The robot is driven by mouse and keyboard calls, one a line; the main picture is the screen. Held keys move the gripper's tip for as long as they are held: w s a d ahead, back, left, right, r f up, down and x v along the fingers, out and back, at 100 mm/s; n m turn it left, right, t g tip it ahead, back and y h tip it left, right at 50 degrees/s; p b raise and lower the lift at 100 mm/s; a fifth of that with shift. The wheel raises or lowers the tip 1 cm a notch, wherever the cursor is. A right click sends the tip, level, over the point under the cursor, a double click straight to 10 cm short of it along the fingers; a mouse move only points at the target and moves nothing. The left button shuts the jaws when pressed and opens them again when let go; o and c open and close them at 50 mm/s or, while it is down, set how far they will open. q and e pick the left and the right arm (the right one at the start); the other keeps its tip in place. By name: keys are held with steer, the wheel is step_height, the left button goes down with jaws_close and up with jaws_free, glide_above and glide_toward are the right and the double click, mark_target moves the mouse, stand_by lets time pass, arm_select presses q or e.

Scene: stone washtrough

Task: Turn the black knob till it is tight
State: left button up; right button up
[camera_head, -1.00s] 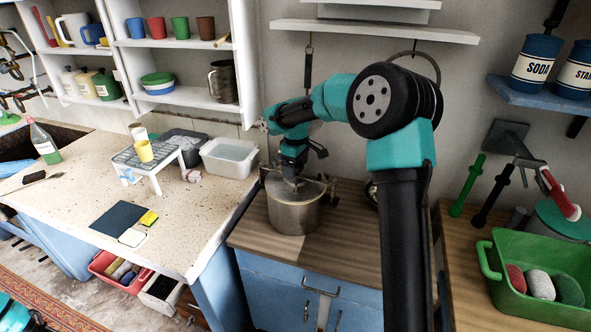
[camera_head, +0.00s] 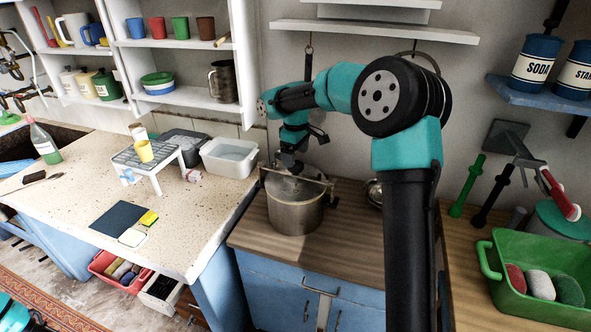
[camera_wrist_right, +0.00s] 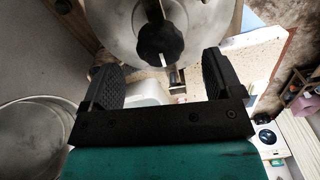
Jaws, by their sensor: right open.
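The black knob (camera_wrist_right: 160,44) shows in the right wrist view, lobed and dark, in front of the metal lid (camera_wrist_right: 195,25) of a pot. In the head view the metal pot (camera_head: 295,212) stands on the wooden counter, with a bar across its top. The knob is hidden there behind my arm and gripper. My right gripper (camera_wrist_right: 160,80) is open, its two fingers apart and empty; the knob is centred beyond the fingertips, not between them. In the head view my right gripper (camera_head: 290,164) is above the pot. My left gripper is not in view.
A white basin (camera_head: 228,158) and a small rack (camera_head: 150,160) stand on the speckled counter at left. A round metal item (camera_head: 374,194) is right of the pot. A green tub (camera_head: 545,275) with stones or pads sits at right. A shelf (camera_head: 375,32) hangs above.

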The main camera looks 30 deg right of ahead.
steer(key=shift+r, duration=1.7)
